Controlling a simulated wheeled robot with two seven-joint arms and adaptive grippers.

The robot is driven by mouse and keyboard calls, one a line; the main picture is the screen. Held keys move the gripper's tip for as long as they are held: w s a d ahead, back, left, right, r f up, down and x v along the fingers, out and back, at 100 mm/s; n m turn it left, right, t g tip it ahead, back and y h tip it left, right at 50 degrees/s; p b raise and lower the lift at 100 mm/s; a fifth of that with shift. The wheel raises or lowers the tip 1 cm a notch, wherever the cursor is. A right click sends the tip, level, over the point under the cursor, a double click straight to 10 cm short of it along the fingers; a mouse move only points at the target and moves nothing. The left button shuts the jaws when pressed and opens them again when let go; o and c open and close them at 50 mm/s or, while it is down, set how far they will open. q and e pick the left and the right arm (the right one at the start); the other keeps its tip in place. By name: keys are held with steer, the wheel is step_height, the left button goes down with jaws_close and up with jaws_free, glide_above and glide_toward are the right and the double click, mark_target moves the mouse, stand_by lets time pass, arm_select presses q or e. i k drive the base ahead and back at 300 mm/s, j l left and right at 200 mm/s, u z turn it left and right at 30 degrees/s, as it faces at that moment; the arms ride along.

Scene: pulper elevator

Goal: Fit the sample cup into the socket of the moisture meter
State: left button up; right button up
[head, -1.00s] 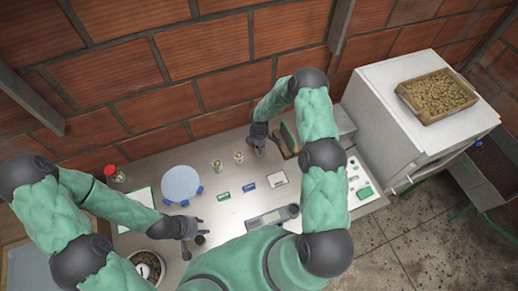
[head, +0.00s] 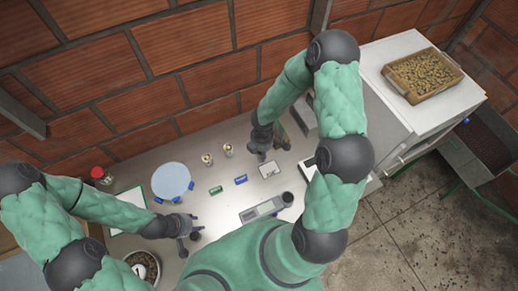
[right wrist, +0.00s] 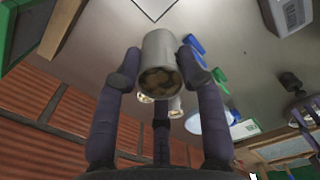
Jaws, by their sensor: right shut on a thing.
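In the right wrist view, my right gripper (right wrist: 160,75) is shut on the sample cup (right wrist: 158,48), a grey metal cup with brown beans showing in its open end. In the head view, my right gripper (head: 262,150) is above the table, just behind the white card; the cup is hard to make out there. The moisture meter (head: 258,210) is a grey device on the table with a display and a dark round socket (head: 288,198) at its right end. It also shows in the right wrist view (right wrist: 292,12). My left gripper (head: 187,228) is open, left of the meter.
Two small cups (head: 207,159) (head: 228,150) stand near the wall. Green (head: 216,190) and blue (head: 241,180) blocks and a white card (head: 271,169) lie before them. A round pale disc (head: 171,178) is left.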

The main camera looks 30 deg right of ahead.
mark_target(287, 201)
steer(key=k+l+z, duration=0.15)
steer(key=k+z, duration=0.15)
steer(key=k+l+z, duration=0.3)
steer(key=k, duration=0.65)
